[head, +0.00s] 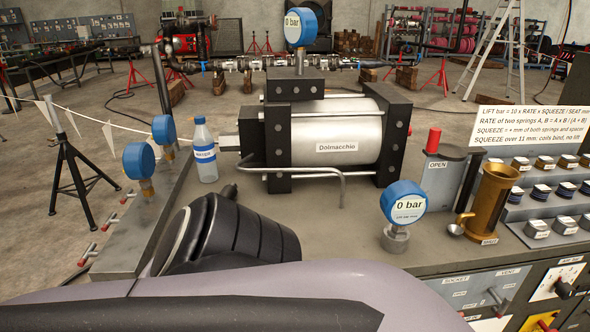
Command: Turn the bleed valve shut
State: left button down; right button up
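No part in view is labelled as the bleed valve, so I cannot tell which one it is. Small red-handled levers (110,222) stand along the left edge of the bench. A lever with a red grip (500,303) shows on the front panel below a VENT label. A grey block (443,178) marked OPEN has a red cylinder on top. A gauge (403,203) on the bench reads 0 bar. A large purple-grey and black arm link of mine fills the lower foreground and hides part of the bench. Neither gripper shows.
The Dolmacchio cylinder (335,135) stands mid-bench with a bent pipe in front. A water bottle (204,155) and blue gauges (139,162) are at left. A brass cup (490,205) and spring racks (545,195) are at right. Bare benchtop lies around the front gauge.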

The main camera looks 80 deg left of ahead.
aim_at(90, 252)
jog(key=k+j+u, duration=0.2)
jog(key=k, duration=0.5)
jog(key=u, duration=3.15)
